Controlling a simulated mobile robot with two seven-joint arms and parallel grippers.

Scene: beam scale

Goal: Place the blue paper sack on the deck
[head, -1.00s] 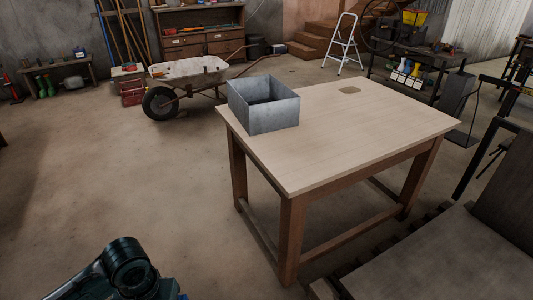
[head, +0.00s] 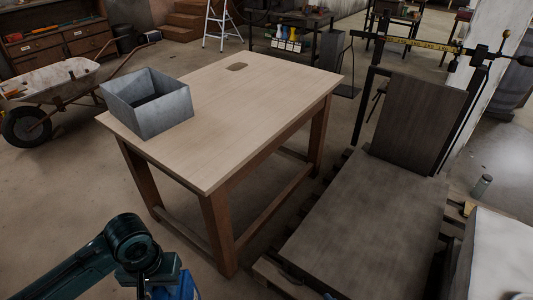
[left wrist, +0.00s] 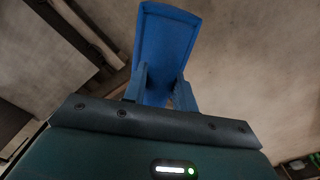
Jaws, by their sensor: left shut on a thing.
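My left gripper (head: 150,284) is low in the head view at the bottom edge, and it also shows in the left wrist view (left wrist: 160,90). It is shut on the blue paper sack (left wrist: 166,40), which sticks out beyond the fingers. In the head view only part of the sack (head: 184,287) shows, cut off by the bottom edge. The deck (head: 365,215) is the flat grey-brown platform of the beam scale at right. It is bare, and the sack is apart from it, to its left. My right gripper is not in view.
A wooden table (head: 235,115) with an open grey metal box (head: 155,112) stands left of the scale. The scale's upright back panel (head: 420,118) and beam (head: 430,44) rise behind the deck. A pale-topped block (head: 505,255) is at the right edge.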

